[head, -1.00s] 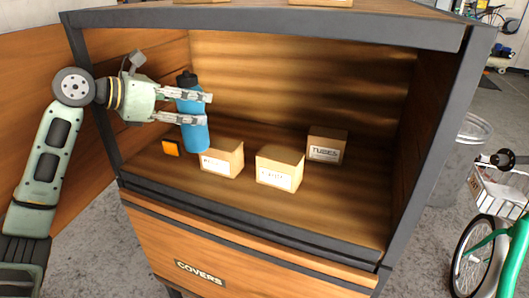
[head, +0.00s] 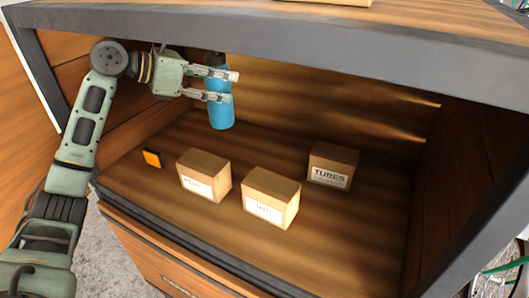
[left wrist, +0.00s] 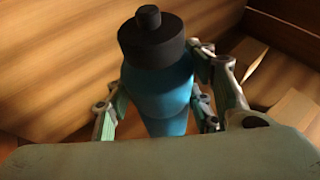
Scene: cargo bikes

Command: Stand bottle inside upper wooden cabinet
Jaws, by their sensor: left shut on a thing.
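A blue bottle (head: 220,112) with a black cap is upright in my left gripper (head: 232,87), which is shut on its body. In the left wrist view the bottle (left wrist: 160,90) stands between the fingers, cap towards the camera. The bottle is inside the open upper wooden cabinet (head: 320,75), at its left side. Its base appears above the cabinet floor, though the exact gap is hard to tell. My right gripper does not show.
On the cabinet floor are a small orange-and-black item (head: 152,158), two labelled cardboard boxes (head: 204,176) (head: 271,199) and a box marked TUBES (head: 332,167). Bare floor shows behind the boxes and at the right. The dark top frame edge (head: 270,45) lies above the arm.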

